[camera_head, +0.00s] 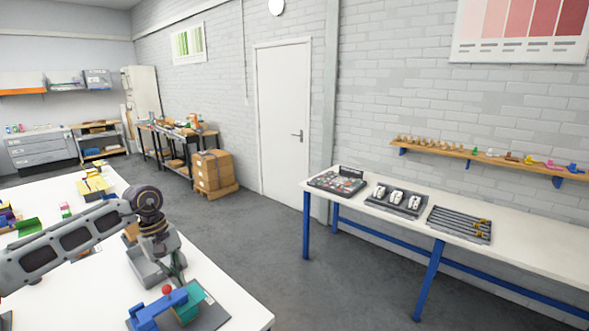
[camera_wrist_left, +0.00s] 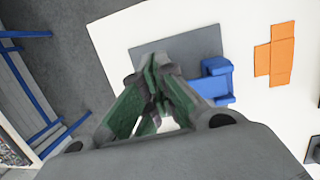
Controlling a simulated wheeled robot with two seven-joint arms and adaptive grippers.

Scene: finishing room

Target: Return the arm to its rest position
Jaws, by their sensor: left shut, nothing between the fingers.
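My left arm comes in from the left in the head view, over the near white table (camera_head: 255,318). My left gripper (camera_head: 180,281) points down above a dark grey mat (camera_head: 212,316) and is shut and empty. In the left wrist view the green-sided fingers (camera_wrist_left: 155,92) come together over the grey mat (camera_wrist_left: 185,50). A blue part (camera_head: 150,314) lies at the mat, with a teal part and a red knob beside it. The blue part also shows right of the fingers in the wrist view (camera_wrist_left: 217,82). My right gripper is not in view.
A grey bin (camera_head: 147,270) stands behind the gripper. Yellow and other coloured parts (camera_head: 93,186) lie further back on the table. Across clear grey floor, a blue-legged bench (camera_head: 530,228) carries trays. Orange flat pieces (camera_wrist_left: 275,55) lie on the table in the wrist view.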

